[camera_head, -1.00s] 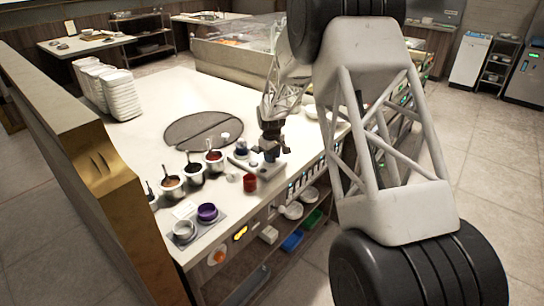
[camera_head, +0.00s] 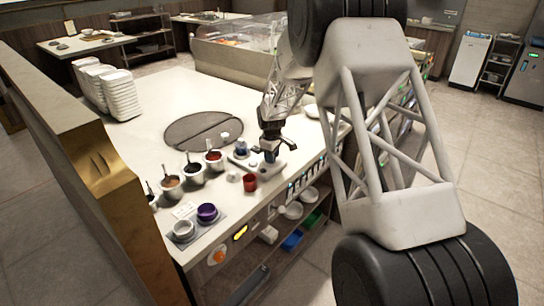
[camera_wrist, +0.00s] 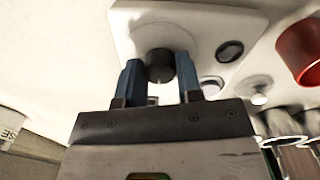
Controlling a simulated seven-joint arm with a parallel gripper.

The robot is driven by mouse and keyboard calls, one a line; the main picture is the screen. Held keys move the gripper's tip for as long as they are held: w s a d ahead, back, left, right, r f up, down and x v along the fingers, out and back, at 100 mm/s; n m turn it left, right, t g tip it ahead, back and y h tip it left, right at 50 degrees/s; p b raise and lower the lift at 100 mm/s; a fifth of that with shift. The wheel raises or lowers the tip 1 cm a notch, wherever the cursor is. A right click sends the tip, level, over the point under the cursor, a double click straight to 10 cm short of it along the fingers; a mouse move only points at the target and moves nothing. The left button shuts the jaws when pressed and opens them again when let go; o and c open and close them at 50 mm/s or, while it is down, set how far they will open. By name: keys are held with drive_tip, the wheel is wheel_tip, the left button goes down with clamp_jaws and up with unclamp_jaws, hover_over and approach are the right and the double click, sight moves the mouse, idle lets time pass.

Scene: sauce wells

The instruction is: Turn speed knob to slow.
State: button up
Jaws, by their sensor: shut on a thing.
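The speed knob (camera_wrist: 160,66) is a dark round knob on a pale appliance (camera_wrist: 128,28), seen in the wrist view. My gripper (camera_wrist: 159,75) has its two blue fingers on either side of the knob, shut on it. In the head view my gripper (camera_head: 271,153) is over the appliance (camera_head: 240,163) near the counter's right edge. The knob is hidden there by the gripper. I cannot read any speed marking or tell which way the knob points.
A red cup (camera_head: 250,183) stands close in front of the appliance. A dark oval button (camera_wrist: 230,51) and a small pale knob (camera_wrist: 258,86) are beside the speed knob. Several sauce wells (camera_head: 194,174) line the left. A round dark plate (camera_head: 200,131) lies behind.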

drive_tip(key=o, duration=0.9)
drive_tip(key=shift+o, duration=0.2)
drive_tip(key=shift+s+a+r, duration=0.1)
drive_tip(key=shift+r, duration=1.9)
drive_tip(key=shift+s+a+r, duration=0.1)
drive_tip(key=shift+r, duration=1.85)
drive_tip(key=shift+d, duration=0.1)
